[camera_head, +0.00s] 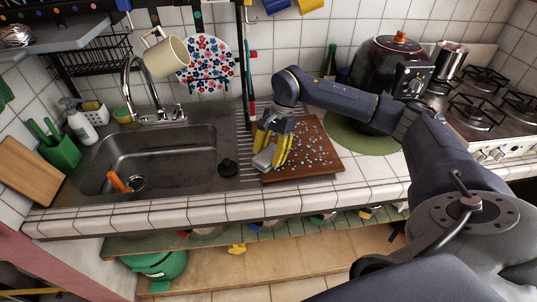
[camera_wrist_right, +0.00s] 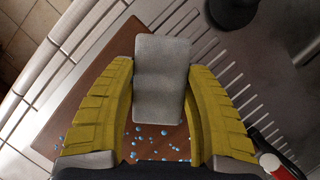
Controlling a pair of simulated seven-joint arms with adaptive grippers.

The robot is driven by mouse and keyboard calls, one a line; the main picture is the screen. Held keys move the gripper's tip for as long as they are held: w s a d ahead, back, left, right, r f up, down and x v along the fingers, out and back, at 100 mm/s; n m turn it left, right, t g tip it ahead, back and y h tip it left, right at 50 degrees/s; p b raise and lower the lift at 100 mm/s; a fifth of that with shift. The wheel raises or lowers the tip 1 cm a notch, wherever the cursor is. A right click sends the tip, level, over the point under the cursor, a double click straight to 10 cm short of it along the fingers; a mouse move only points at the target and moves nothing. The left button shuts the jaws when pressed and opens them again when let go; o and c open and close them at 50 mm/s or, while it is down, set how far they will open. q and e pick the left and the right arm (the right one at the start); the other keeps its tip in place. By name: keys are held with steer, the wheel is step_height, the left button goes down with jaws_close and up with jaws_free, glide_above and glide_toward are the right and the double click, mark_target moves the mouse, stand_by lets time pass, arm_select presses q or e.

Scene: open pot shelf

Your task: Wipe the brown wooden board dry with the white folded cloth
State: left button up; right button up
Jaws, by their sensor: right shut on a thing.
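The brown wooden board (camera_head: 322,165) lies on the tiled counter right of the sink, with many small blue water drops across its middle and right. My right gripper (camera_head: 271,152), with yellow fingers, is over the board's left part and shut on the light grey-white folded cloth (camera_head: 263,160). In the right wrist view the cloth (camera_wrist_right: 162,85) sits between both fingers (camera_wrist_right: 160,68) and juts past their tips, over the board (camera_wrist_right: 62,128). Whether the cloth touches the board is unclear. Drops show below the cloth there. My left gripper is out of view.
A metal sink (camera_head: 205,165) with a dark round stopper (camera_head: 228,167) at its right edge lies left of the board. The stove (camera_head: 480,112) is far right.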

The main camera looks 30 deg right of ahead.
mark_target(276, 146)
steer(key=shift+s+d, duration=1.25)
steer(key=shift+d, duration=1.85)
steer(key=shift+s+d, duration=1.25)
steer(key=shift+d, duration=1.9)
steer(key=shift+s+d, duration=1.25)
steer(key=shift+d, duration=1.85)
steer(key=shift+w+d, duration=0.25)
steer(key=shift+w, duration=0.45)
steer(key=shift+w+d, duration=0.25)
steer(key=shift+w, duration=0.4)
steer(key=shift+a, duration=0.15)
steer(key=shift+w+a, duration=0.35)
steer(key=shift+a, duration=0.4)
steer(key=shift+w+a, duration=0.3)
steer(key=shift+a, duration=0.45)
steer(key=shift+w+a+f, duration=0.1)
steer(key=shift+w+a, duration=0.55)
steer(key=shift+a, duration=1)
steer(key=shift+w+a, duration=0.65)
steer(key=shift+a, duration=1)
steer(key=shift+w+a+f, duration=0.1)
steer(key=shift+w+a, duration=0.55)
steer(key=shift+a, duration=1)
steer(key=shift+w+a+r, duration=0.1)
steer(key=shift+w+a, duration=0.2)
steer(key=shift+a, duration=0.4)
steer(key=shift+w+a+r, duration=0.1)
steer(key=shift+w+a, duration=0.2)
steer(key=shift+a, duration=0.4)
